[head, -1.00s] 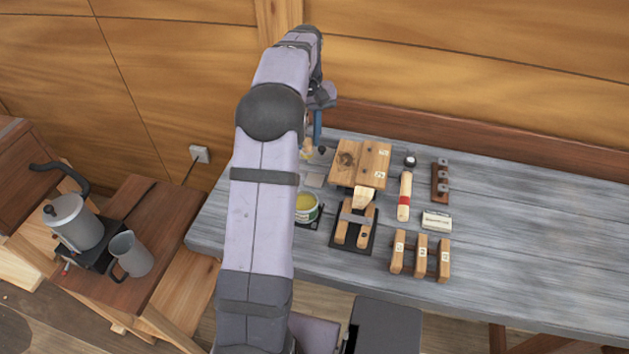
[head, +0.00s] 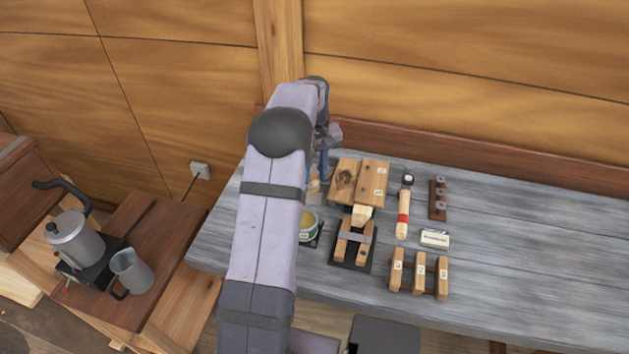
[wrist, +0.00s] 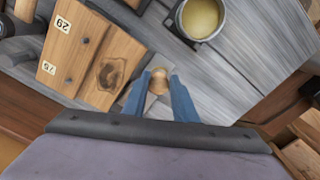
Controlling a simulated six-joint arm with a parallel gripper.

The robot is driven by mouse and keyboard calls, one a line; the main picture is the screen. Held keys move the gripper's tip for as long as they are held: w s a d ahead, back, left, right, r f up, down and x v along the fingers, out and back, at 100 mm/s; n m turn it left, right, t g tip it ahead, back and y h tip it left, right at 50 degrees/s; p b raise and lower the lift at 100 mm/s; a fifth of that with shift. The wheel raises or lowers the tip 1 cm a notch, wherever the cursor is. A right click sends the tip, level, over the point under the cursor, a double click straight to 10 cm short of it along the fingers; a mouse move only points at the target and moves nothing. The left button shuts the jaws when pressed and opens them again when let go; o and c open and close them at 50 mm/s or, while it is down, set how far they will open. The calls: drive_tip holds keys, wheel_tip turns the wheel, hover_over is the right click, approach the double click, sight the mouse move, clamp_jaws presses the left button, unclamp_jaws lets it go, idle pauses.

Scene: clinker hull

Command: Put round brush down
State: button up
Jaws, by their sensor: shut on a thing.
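My gripper (wrist: 158,82) is shut on the round brush (wrist: 158,76), seen end-on in the wrist view as a rounded, wood-coloured top between the blue fingers. In the head view, my gripper (head: 324,166) is over the far left part of the bench, left of the wooden blocks. A small tan part of the brush (head: 314,181) shows there beside my arm. The brush's lower end is hidden, so I cannot tell whether it touches the bench.
The grey plank bench (head: 540,250) is clear on the right. Close by are numbered wooden blocks (head: 372,180) and an open tin of yellow stuff (wrist: 201,18). A red-banded tool (head: 403,212) and a block rack (head: 420,272) are farther right. A kettle (head: 75,238) stands at left.

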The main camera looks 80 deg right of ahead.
sight(315, 178)
drive_tip(key=shift+f+p, duration=0.7)
drive_tip(key=shift+f, duration=1.2)
drive_tip(key=shift+f, duration=0.1)
drive_tip(key=o, duration=1)
drive_tip(key=shift+c, duration=0.2)
wheel_tip(315, 178, up, 12)
drive_tip(key=b, duration=0.3)
